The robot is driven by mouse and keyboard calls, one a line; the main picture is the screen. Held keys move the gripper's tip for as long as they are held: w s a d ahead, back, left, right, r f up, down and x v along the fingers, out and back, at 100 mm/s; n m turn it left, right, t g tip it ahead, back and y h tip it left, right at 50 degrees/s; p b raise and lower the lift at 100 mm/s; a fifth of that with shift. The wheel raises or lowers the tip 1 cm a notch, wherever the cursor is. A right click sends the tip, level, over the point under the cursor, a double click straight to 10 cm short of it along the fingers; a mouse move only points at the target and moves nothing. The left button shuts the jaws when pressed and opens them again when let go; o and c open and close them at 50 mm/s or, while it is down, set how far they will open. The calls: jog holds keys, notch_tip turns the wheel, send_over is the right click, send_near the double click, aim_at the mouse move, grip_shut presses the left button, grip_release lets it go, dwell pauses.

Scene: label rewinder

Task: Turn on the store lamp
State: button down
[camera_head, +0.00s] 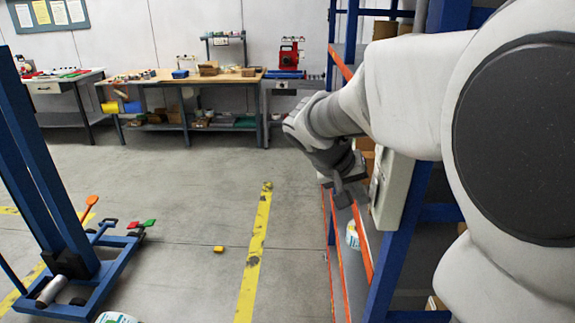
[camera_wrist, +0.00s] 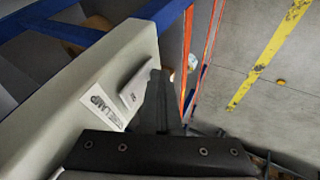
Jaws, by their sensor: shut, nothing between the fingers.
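A pale switch box (camera_head: 391,190) is mounted on the blue shelf upright at the right. In the wrist view the box (camera_wrist: 60,90) fills the left side. A white label (camera_wrist: 99,104) on it ends in the word "LAMP". Beside the label a pale raised switch piece (camera_wrist: 134,86) sticks out from the face; small marks show on it, and I cannot tell its position. My gripper (camera_head: 343,196) is shut and empty, just left of the box.
Blue shelf uprights (camera_head: 400,262) and orange shelf edges (camera_head: 361,235) stand close around my arm. A blue wheeled frame (camera_head: 98,285) is at the left. Workbenches (camera_head: 190,78) line the back wall. A small yellow block (camera_head: 219,249) lies on the otherwise open middle floor.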

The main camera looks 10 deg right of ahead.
jog(key=shift+p, duration=0.3)
jog(key=shift+r+p, duration=0.35)
jog(key=shift+r, duration=0.4)
